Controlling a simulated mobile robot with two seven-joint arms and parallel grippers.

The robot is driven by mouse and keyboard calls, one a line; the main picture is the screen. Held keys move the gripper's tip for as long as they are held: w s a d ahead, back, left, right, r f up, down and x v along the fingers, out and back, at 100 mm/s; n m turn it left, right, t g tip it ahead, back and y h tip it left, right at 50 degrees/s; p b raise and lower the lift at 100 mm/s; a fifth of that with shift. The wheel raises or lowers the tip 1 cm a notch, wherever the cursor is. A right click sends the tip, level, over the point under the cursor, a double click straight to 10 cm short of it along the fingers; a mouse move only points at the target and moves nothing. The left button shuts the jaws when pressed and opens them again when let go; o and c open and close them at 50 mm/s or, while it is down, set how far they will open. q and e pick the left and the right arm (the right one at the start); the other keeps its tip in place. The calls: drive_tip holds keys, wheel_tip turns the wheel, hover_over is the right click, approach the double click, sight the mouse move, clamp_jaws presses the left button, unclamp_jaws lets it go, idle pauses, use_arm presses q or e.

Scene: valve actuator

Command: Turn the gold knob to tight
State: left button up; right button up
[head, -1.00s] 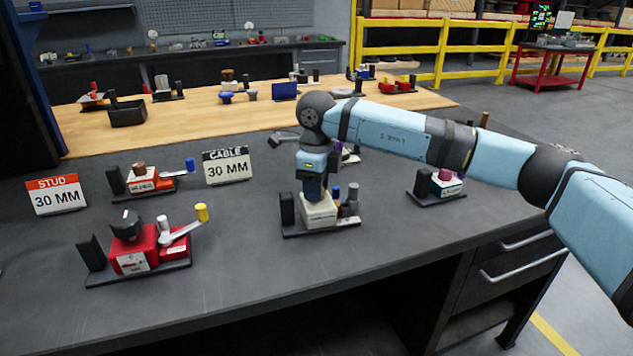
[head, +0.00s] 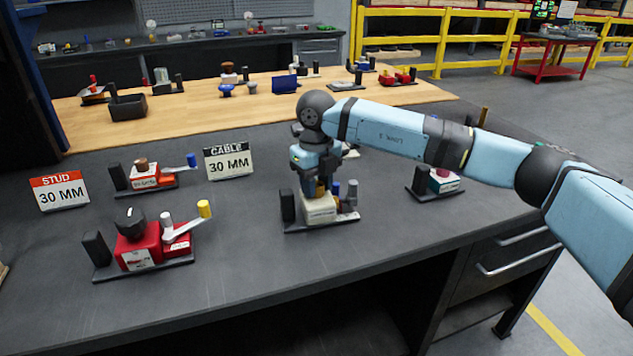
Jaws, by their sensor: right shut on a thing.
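A cream valve actuator (head: 319,209) stands on a dark base plate on the grey bench, near the middle of the head view. My right gripper (head: 316,188) points straight down over it and is shut on the gold knob (head: 320,190) on its top. Only a small gold part shows between the fingers; the rest is hidden. A blue post and a grey post (head: 352,190) stand just right of the gripper. The knob's marking cannot be read. My left gripper is not in view.
A red actuator with a black knob (head: 138,245) and a smaller orange one (head: 150,177) stand to the left. A teal-and-white actuator (head: 444,182) stands right, under my arm. Signs "STUD 30 MM" (head: 60,192) and "CABLE 30 MM" (head: 229,161) stand on the bench.

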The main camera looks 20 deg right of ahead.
idle(0.4)
drive_tip(key=o, duration=0.9)
drive_tip(key=shift+o, duration=0.2)
use_arm(q)
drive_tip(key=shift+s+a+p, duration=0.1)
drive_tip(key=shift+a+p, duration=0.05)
drive_tip(key=shift+p, duration=0.6)
use_arm(e)
wheel_tip(320, 180, up, 14)
drive_tip(key=shift+f, duration=0.2)
